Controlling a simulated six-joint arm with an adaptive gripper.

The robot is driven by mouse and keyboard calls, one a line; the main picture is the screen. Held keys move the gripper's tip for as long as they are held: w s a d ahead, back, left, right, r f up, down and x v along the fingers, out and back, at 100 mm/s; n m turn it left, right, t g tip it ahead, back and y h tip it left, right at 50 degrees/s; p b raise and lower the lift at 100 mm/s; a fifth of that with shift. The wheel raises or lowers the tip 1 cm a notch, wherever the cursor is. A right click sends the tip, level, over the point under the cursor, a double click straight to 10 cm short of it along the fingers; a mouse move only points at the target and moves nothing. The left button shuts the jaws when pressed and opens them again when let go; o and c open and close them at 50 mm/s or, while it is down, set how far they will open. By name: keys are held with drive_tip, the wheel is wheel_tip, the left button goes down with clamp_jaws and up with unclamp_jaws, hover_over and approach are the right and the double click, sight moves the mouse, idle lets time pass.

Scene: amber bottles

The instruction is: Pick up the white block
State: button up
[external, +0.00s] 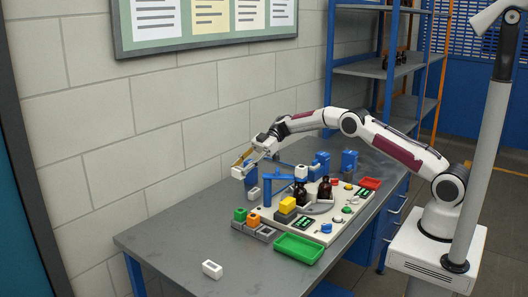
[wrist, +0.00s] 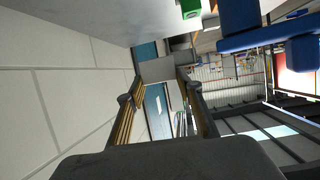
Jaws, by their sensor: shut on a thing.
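My gripper (external: 244,164) is raised above the far left part of the workbench, near the wall, and is shut on a white block (external: 237,173). In the wrist view the block (wrist: 157,68) shows as a pale square held between the tips of the two fingers (wrist: 160,80). The block is clear of the bench. A second white block (external: 212,269), with a dark opening in its top, lies on the bench near the front left edge. Another whitish block (external: 253,192) stands on the bench below my gripper.
Green and orange blocks sit left of the board. The bench's front left is mostly free.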

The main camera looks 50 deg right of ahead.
drive_tip(key=shift+r, duration=1.4)
wheel_tip(320, 180, up, 7)
drive_tip(key=m+t, duration=0.2)
hover_over(236, 168)
drive_tip(key=w+d+r+m+t+h, duration=0.2)
drive_tip(key=d+r+m+t+h, duration=0.15)
drive_tip(key=r+m+t, duration=0.2)
drive_tip(key=s+d+f+m+t+h, duration=0.2)
drive_tip(key=s+d+f+m+h, duration=0.2)
drive_tip(key=s+d, duration=0.4)
drive_tip(key=s+d+f+m+t+h, duration=0.2)
drive_tip(key=s+d+f+m+h, duration=0.3)
drive_tip(key=s+d+f+h, duration=0.1)
drive_tip(key=s+d+f, duration=0.1)
drive_tip(key=s+d, duration=0.1)
drive_tip(key=d, duration=0.1)
drive_tip(key=shift+s+d+f+t, duration=0.15)
drive_tip(key=shift+s+d+t, duration=0.2)
idle(0.4)
drive_tip(key=shift+w, duration=0.1)
idle(1.2)
